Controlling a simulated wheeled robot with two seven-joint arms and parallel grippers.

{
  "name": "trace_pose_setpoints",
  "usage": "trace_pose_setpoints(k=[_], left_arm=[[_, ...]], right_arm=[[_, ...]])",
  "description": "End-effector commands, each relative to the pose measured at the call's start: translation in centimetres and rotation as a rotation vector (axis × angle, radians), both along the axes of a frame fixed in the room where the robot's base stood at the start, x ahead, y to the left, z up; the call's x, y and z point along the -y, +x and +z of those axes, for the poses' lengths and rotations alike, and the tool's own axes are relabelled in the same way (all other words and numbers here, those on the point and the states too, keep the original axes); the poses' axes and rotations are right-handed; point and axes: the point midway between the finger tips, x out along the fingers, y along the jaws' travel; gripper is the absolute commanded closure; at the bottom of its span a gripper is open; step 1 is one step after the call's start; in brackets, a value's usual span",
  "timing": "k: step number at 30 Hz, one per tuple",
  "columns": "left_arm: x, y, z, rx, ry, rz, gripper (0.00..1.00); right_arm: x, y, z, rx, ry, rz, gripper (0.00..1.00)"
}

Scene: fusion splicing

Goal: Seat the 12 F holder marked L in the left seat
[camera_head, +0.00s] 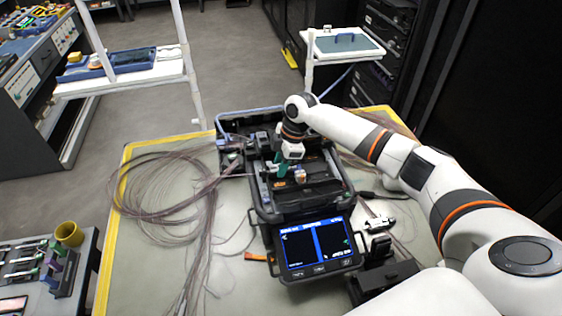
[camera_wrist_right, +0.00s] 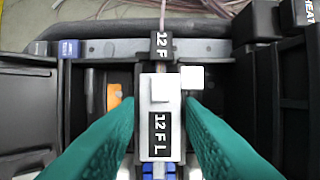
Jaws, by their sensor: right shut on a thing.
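The holder marked 12 F L (camera_wrist_right: 160,98) is a light grey block with a black label, between the teal fingers of my right gripper (camera_wrist_right: 158,106) in the right wrist view. My right gripper (camera_head: 282,167) is shut on it, low over the open splicer (camera_head: 318,205) in the head view. The holder is too small to make out there. The gripper and holder cover the splicer bed beneath, so the left seat is hidden and I cannot tell whether the holder touches it. A fibre with a black 12 F tag (camera_wrist_right: 161,46) runs from the holder's far end. My left gripper is not in view.
The splicer's lit screen (camera_head: 316,243) faces the front. Looped fibre cables (camera_head: 165,195) cover the left of the table (camera_head: 135,270). Small black devices (camera_head: 382,272) stand right of the screen. A yellow cup (camera_head: 69,233) stands on a side bench.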

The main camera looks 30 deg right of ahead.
Motion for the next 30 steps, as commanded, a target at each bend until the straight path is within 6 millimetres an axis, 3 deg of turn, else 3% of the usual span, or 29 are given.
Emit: trace_pose_setpoints(k=[30], left_arm=[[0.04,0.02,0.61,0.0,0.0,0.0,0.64]], right_arm=[[0.04,-0.06,-0.04,0.001,0.001,0.001,0.93]])
